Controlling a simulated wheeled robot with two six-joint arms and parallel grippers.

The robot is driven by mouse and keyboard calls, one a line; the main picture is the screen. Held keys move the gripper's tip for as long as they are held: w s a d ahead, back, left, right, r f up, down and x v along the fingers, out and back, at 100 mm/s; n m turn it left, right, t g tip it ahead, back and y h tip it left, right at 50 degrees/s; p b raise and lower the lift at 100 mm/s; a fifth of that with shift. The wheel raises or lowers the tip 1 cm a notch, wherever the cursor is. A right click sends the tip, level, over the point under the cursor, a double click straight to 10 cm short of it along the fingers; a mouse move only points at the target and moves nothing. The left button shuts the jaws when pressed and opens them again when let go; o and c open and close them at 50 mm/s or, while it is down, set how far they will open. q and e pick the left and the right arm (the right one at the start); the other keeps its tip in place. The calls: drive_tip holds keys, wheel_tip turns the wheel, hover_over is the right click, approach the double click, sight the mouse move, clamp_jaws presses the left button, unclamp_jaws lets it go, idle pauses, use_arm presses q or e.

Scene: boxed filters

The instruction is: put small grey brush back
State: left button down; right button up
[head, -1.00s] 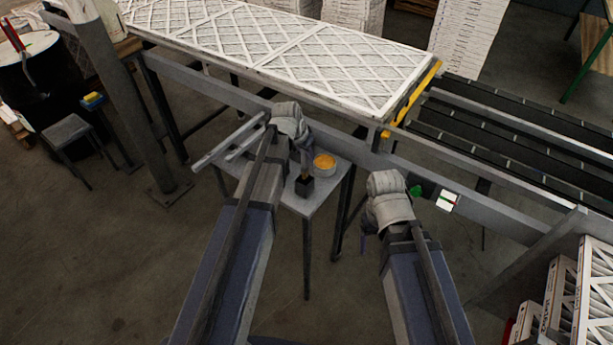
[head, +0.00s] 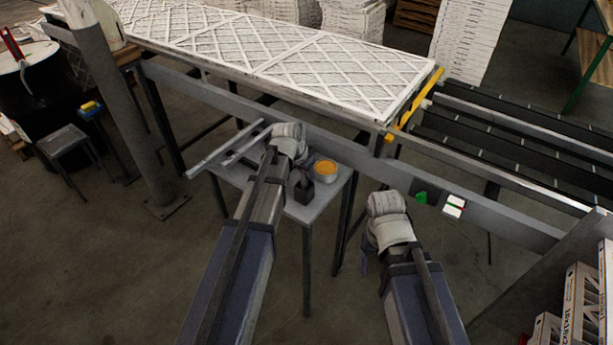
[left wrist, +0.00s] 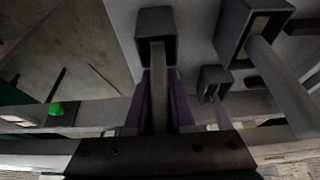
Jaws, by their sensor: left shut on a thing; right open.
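My left gripper (head: 302,173) reaches down over a small grey table (head: 325,200). In the left wrist view, its purple fingers (left wrist: 158,85) are shut on a straight grey bar, which I take for the small grey brush (left wrist: 158,62). The bar's far end meets a dark square block (left wrist: 155,20). A dark block (head: 303,193) also shows on the table in the head view, just below the gripper. I cannot tell whether it is the brush's head or a holder. My right gripper (head: 366,264) hangs empty to the right of the table, its fingers mostly hidden.
An orange-topped round tin (head: 325,170) stands close beside the dark block. Other dark blocks (left wrist: 235,25) with grey bars show in the wrist view. A grey beam (head: 400,177) with a green button (head: 421,197) runs behind.

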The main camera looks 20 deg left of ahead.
use_arm(q)
drive_tip(key=shift+f, duration=0.2)
drive_tip(key=c, duration=0.8)
unclamp_jaws()
drive_tip(key=shift+o, duration=0.2)
drive_tip(key=shift+r, duration=0.2)
drive_tip(key=p+v, duration=1.1)
drive_tip(key=v, duration=0.1)
drive_tip(key=s+d+g+y, duration=0.1)
drive_tip(key=s+d+g, duration=0.1)
drive_tip(key=s+d, duration=0.5)
drive_tip(key=s+d+f+g+y, duration=0.1)
drive_tip(key=s+d+g+y, duration=0.1)
drive_tip(key=s+d, duration=0.5)
drive_tip(key=s, duration=0.6)
drive_tip(key=shift+s+d+f+g, duration=0.25)
drive_tip(key=shift+s+g, duration=0.1)
drive_tip(key=shift+g, duration=0.05)
